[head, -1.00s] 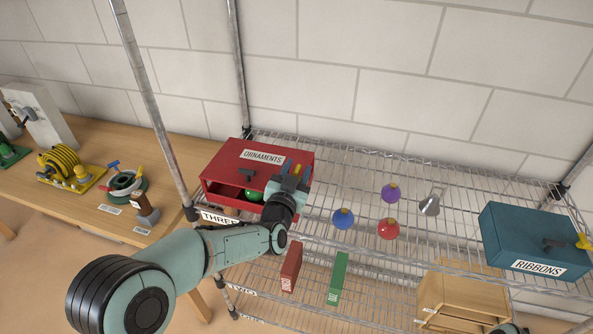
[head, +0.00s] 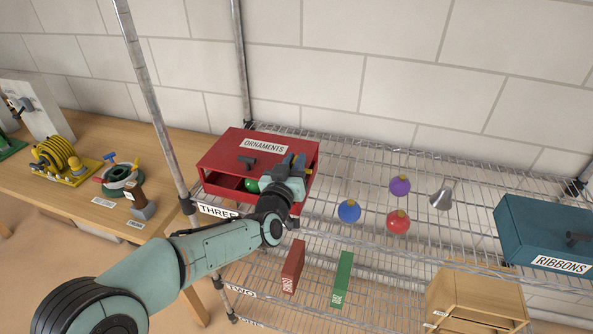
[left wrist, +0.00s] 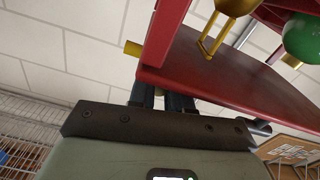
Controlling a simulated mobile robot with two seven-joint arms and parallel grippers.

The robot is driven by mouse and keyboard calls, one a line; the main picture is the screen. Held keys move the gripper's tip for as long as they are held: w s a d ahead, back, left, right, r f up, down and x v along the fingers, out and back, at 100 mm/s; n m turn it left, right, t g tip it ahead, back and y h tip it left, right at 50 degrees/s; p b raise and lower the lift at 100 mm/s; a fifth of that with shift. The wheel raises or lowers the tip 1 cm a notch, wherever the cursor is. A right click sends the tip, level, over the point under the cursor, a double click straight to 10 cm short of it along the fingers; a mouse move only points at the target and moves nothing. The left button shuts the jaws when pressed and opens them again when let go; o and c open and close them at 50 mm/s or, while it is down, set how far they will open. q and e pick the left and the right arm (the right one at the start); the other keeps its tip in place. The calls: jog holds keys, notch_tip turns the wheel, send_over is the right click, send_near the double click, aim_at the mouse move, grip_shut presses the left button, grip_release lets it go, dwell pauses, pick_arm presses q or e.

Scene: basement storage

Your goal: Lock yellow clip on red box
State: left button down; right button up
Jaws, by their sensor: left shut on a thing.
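The red box (head: 225,157), labelled ORNAMENTS, stands at the left end of the wire shelf. Its front shows a dark gap with a green ball (head: 251,185) inside. My left gripper (head: 297,164) is at the box's right front corner, shut on the yellow clip, which the fingers mostly hide. In the left wrist view the dark fingers (left wrist: 162,98) meet the edge of a red panel (left wrist: 215,75), with a yellow peg end (left wrist: 132,48) beside it. Whether the clip is latched cannot be told. My right gripper is out of view.
A teal RIBBONS box (head: 545,230) stands at right. A metal post (head: 150,85) rises left of the red box.

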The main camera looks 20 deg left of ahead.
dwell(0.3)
pick_arm(q)
jog(key=c, duration=1.1)
grip_release()
jog(key=s, duration=1.3)
jog(key=shift+s+a+b, duration=0.15)
jog(key=shift+s+b, duration=0.05)
jog(key=shift+b, duration=0.15)
